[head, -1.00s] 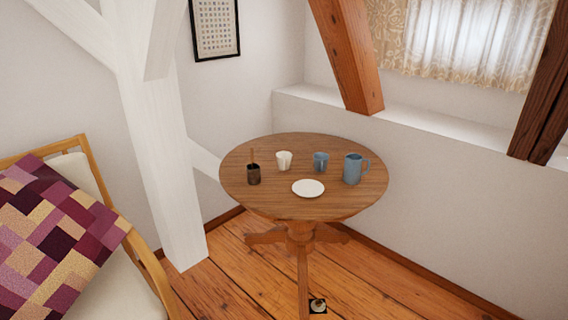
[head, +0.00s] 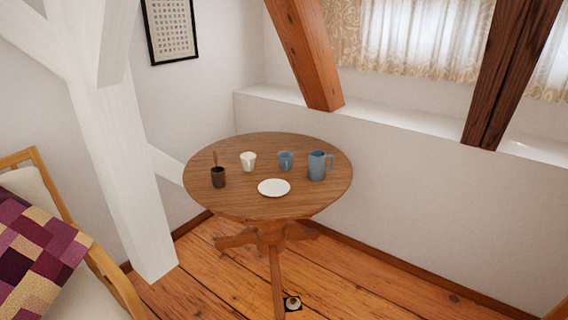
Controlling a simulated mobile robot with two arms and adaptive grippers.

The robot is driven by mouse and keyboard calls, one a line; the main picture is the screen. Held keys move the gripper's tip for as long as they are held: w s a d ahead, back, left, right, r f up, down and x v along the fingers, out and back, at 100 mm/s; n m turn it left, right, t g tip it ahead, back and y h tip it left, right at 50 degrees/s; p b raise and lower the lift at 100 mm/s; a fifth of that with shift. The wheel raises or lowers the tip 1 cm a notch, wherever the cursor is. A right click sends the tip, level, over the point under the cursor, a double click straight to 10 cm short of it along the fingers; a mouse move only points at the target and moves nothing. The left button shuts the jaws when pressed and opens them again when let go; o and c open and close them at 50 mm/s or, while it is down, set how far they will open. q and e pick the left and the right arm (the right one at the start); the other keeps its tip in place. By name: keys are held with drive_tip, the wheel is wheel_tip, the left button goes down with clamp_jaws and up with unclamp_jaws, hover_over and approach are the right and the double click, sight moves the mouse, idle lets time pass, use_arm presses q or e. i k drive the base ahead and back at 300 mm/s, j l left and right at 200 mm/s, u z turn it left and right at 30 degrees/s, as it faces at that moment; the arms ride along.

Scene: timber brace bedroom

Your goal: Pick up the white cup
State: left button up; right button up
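The white cup (head: 248,161) stands upright on the round wooden table (head: 232,206), toward the back left of its top. A dark cup with a brown stick in it (head: 218,177) stands to its left and nearer. A blue cup (head: 286,160) stands to its right, and a blue pitcher (head: 318,166) is farther right. A white plate (head: 274,188) lies in front of the cups. Neither of my grippers shows in the head view.
A chair (head: 100,280) with a patchwork cushion (head: 38,258) stands at the left. A white timber post (head: 122,180) rises between chair and table. Wooden braces and a ledge (head: 400,120) line the back wall. The floor right of the table (head: 370,290) is mostly clear.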

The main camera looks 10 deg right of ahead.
sight(249, 164)
drive_tip(key=i+l, duration=0.5)
drive_tip(key=i+l+z, duration=0.1)
drive_tip(key=i+l, duration=0.4)
drive_tip(key=i, duration=0.15)
